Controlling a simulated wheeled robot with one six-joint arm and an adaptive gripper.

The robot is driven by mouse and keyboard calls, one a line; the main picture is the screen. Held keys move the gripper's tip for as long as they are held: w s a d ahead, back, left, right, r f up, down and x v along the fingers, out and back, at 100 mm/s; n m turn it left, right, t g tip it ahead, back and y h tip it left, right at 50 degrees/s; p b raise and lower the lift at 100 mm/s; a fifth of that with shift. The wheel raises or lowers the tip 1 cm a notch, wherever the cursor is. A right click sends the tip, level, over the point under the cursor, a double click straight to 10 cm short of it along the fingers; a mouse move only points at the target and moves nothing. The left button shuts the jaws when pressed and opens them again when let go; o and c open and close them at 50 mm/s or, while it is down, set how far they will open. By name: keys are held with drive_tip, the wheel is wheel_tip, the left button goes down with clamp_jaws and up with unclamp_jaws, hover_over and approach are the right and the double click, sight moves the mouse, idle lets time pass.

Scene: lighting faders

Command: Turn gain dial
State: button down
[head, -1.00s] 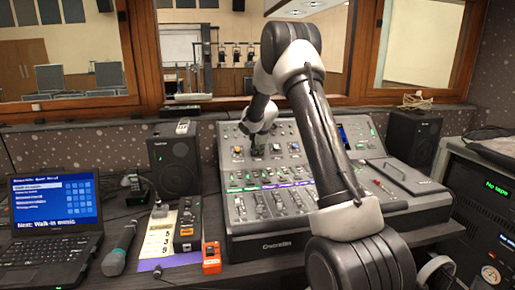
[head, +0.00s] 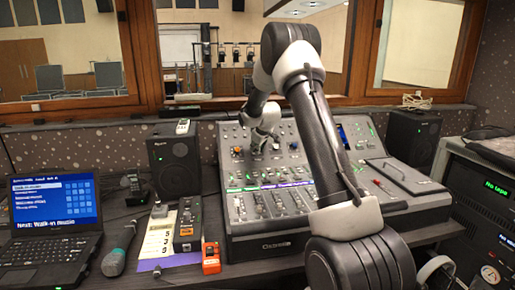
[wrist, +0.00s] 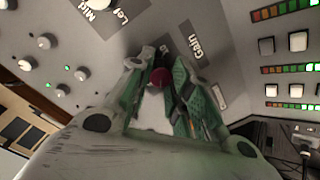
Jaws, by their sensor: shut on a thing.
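The gain dial (wrist: 160,77) is a dark red knob beside the printed label "Gain" on the mixing console (head: 255,243). In the wrist view my gripper (wrist: 160,70) has its two green-grey fingers closed around the dial, one on each side. Part of the dial is hidden by the fingers. In the head view my gripper (head: 259,146) is at the upper left part of the console's panel, and the dial cannot be made out there.
White knobs, including one marked "Mid" (wrist: 98,4), and lit buttons (wrist: 297,41) lie close around the gripper. Speakers (head: 174,165) (head: 412,140) flank the console. A laptop (head: 52,215), a microphone (head: 116,255) and an orange box (head: 211,258) are on the desk at left.

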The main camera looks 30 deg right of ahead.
drive_tip(key=m, duration=0.5)
drive_tip(key=shift+m, duration=0.3)
idle(0.4)
drive_tip(key=c, duration=1.3)
unclamp_jaws()
drive_tip(key=shift+o, duration=0.2)
drive_tip(key=v, duration=1.2)
drive_tip(key=shift+s, duration=0.15)
drive_tip(key=shift+f, duration=0.1)
